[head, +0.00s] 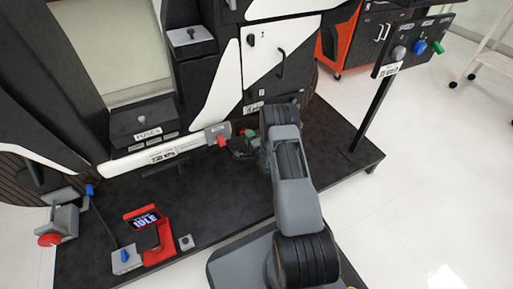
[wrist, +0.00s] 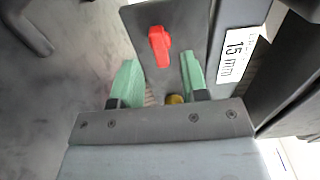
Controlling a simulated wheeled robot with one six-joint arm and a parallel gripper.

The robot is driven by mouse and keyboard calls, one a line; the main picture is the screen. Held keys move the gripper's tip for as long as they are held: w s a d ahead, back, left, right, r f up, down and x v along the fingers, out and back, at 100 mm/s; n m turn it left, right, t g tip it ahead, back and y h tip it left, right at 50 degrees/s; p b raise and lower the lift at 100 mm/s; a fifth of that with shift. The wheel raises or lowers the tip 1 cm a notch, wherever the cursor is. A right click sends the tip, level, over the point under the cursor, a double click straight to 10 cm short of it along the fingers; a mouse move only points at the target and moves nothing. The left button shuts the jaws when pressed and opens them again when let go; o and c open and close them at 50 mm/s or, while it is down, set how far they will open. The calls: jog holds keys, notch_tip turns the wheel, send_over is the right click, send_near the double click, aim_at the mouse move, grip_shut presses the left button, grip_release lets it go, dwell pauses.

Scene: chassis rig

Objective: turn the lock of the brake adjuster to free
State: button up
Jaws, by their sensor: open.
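A red lever (wrist: 159,45) stands on a dark grey plate (wrist: 190,18) in the wrist view. It looks like the lock, though no lock wording is readable. My gripper (wrist: 158,62) is open, with one green finger low on each side of the lever and gaps showing. I cannot tell whether the fingers reach level with it. A white label (wrist: 235,52) reading "15 mm" is to the right of the plate. In the head view my gripper (head: 245,133) is close to a red part (head: 222,140) on a grey block; my arm hides some of this area.
A post-mounted panel with coloured knobs (head: 419,47) stands at right. Open floor (head: 430,190) lies right of the platform.

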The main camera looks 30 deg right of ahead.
jog(key=s+p, duration=0.3)
jog(key=s, duration=0.8)
jog(key=shift+s, duration=0.2)
jog(key=shift+r, duration=0.1)
jog(key=w+a+r+n+g+p, duration=0.1)
jog(key=w+r+n+g+p, duration=0.15)
jog(key=r+p, duration=0.7)
jog(key=w+a+r+n+g+h+p, duration=0.15)
jog(key=r+n+p, duration=0.25)
jog(key=r, duration=1.1)
jog(key=w+a+r+n+g+p, duration=0.1)
jog(key=r+n+g+p, duration=0.2)
jog(key=r+p, duration=0.7)
jog(key=s+a+r+n+g+p, duration=0.2)
jog(key=s+a+r+n+p, duration=0.1)
jog(key=s+r, duration=0.5)
jog(key=s+a+r+n+g+y+p, duration=0.1)
jog(key=s+a+r+n+g+p, duration=0.2)
jog(key=r, duration=1.1)
jog(key=s+a+r+n+g+p, duration=0.2)
jog(key=s+r+p, duration=0.6)
jog(key=s+r, duration=0.4)
jog(key=shift+s+a+n, duration=0.45)
jog(key=shift+s+a, duration=0.25)
jog(key=shift+a, duration=0.4)
jog(key=shift+o, duration=0.2)
jog(key=shift+a+f+y, duration=0.1)
jog(key=shift+y, duration=0.25)
